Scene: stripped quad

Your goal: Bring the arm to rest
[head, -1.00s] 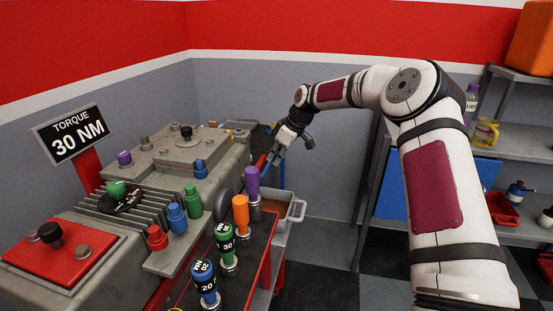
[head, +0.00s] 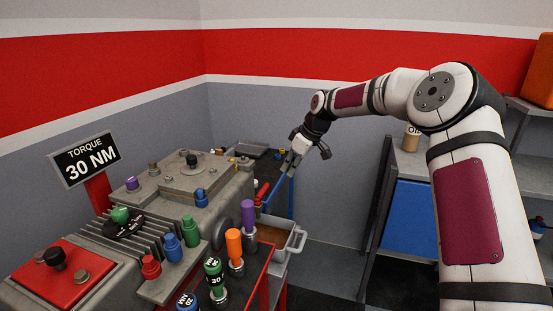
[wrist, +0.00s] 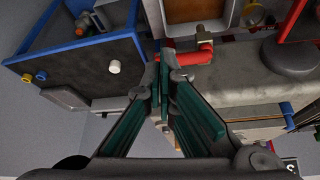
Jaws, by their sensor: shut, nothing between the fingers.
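My gripper (head: 290,164) hangs at the end of my white arm, beyond the right side of the grey machine block. In the wrist view, its fingers (wrist: 163,72) come together at the tips with nothing between them. It is clear of the torque drivers. A red fitting (wrist: 190,57) appears close by the fingertips in the wrist view; I cannot tell whether they touch. My arm is bent at the elbow and reaches left from the right side of the head view.
The grey machine (head: 210,185) stands left, with a torque sign (head: 88,160) reading 30 NM. Purple (head: 248,213), orange (head: 234,243) and green (head: 214,272) drivers stand along its near edge. A grey bin (head: 294,240) lies below my gripper. Shelving (head: 395,190) stands right. Walls close the back.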

